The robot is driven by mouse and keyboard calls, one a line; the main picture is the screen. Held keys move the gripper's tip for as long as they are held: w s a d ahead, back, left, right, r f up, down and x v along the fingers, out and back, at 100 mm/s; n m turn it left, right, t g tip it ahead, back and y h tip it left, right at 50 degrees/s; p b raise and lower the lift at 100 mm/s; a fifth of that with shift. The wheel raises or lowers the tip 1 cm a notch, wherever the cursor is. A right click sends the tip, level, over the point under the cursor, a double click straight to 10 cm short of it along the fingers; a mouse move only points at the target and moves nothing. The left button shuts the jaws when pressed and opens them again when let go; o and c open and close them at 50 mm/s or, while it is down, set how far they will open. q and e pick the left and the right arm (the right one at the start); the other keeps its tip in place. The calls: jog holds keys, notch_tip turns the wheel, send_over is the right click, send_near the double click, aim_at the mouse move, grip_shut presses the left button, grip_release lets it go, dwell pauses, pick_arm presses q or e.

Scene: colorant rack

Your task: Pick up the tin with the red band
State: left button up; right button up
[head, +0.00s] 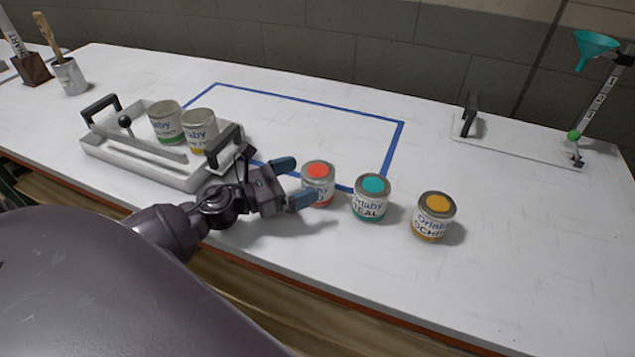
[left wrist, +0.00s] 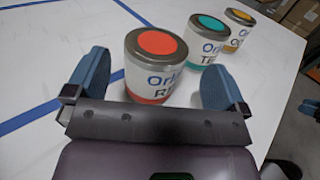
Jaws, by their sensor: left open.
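The tin with the red band (head: 318,183) stands upright on the white table, leftmost in a row of three, with a red disc on its lid. My left gripper (head: 296,181) is open, close to this tin on its left side. In the left wrist view the red-band tin (left wrist: 155,66) stands ahead, between the lines of the blue fingers of the left gripper (left wrist: 155,85). One finger partly overlaps the tin's lower left edge in the head view. I cannot tell whether they touch.
A teal tin (head: 371,198) and an ochre tin (head: 434,216) stand to the right. A white tray (head: 130,155) with two tins is on the left. A blue taped outline (head: 310,102) lies behind. A stand with a teal funnel (head: 594,45) is at the right back.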

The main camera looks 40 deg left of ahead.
aim_at(318, 171)
pick_arm(q)
jog(key=x, duration=0.4)
jog(key=shift+w+a, duration=0.1)
jog(key=shift+a, duration=0.1)
jog(key=shift+w+d+p, duration=0.3)
jog(key=shift+w, duration=0.2)
pick_arm(e)
jog(key=shift+r, duration=0.1)
pick_arm(q)
jog(key=c, duration=1)
pick_arm(e)
jog(key=shift+r, duration=0.15)
pick_arm(q)
notch_tip(318, 171, up, 20)
jog(key=p, duration=0.6)
pick_arm(e)
notch_tip(318, 171, up, 7)
jog(key=w, duration=0.1)
jog(key=shift+w+t, duration=0.15)
jog(key=shift+t, duration=0.25)
